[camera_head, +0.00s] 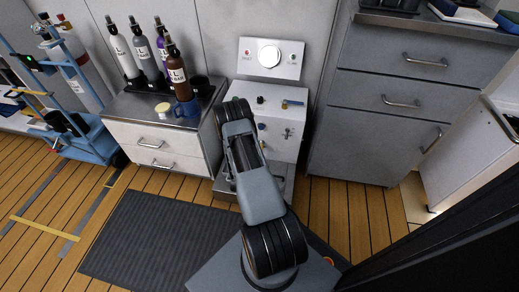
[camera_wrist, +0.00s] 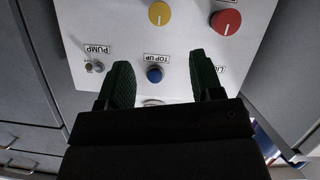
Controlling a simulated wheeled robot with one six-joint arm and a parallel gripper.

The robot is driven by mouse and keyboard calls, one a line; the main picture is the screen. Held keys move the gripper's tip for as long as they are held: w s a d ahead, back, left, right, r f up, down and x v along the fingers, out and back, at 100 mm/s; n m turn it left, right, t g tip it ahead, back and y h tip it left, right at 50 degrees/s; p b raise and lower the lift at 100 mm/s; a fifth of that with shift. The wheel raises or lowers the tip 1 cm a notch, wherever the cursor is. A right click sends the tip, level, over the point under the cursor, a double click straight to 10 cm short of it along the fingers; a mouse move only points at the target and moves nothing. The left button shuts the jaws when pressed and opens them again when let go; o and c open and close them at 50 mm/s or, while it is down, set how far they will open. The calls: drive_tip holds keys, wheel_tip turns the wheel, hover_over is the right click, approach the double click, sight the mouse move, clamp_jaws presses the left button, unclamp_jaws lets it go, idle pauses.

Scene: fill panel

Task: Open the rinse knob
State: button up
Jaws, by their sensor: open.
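The white fill panel (camera_head: 281,147) stands between the two cabinets in the head view. In the wrist view its face (camera_wrist: 115,25) carries a yellow knob (camera_wrist: 159,13) at top centre, a red knob (camera_wrist: 226,22) at upper right and a small blue knob (camera_wrist: 154,74) by a TOP UP label. A small switch (camera_wrist: 95,67) sits by a PUMP label at left. I cannot read a RINSE label, so which knob is the rinse knob is unclear. My gripper (camera_wrist: 160,58) is open; its green-black fingers appear either side of the blue knob. Nothing is seen between them but the panel.
A low cabinet (camera_head: 160,138) with bottles and a blue mug (camera_head: 186,112) stands left of the panel. A grey drawer cabinet (camera_head: 375,125) stands close on the right. A dark mat (camera_head: 150,240) lies on the wooden floor. My arm covers part of the panel in the head view.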

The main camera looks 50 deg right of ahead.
drive_tip(key=shift+b+x, duration=2.5)
drive_tip(key=shift+x, duration=3.85)
drive_tip(key=shift+c, duration=0.4)
drive_tip(key=c, duration=0.8)
drive_tip(key=shift+c, duration=0.2)
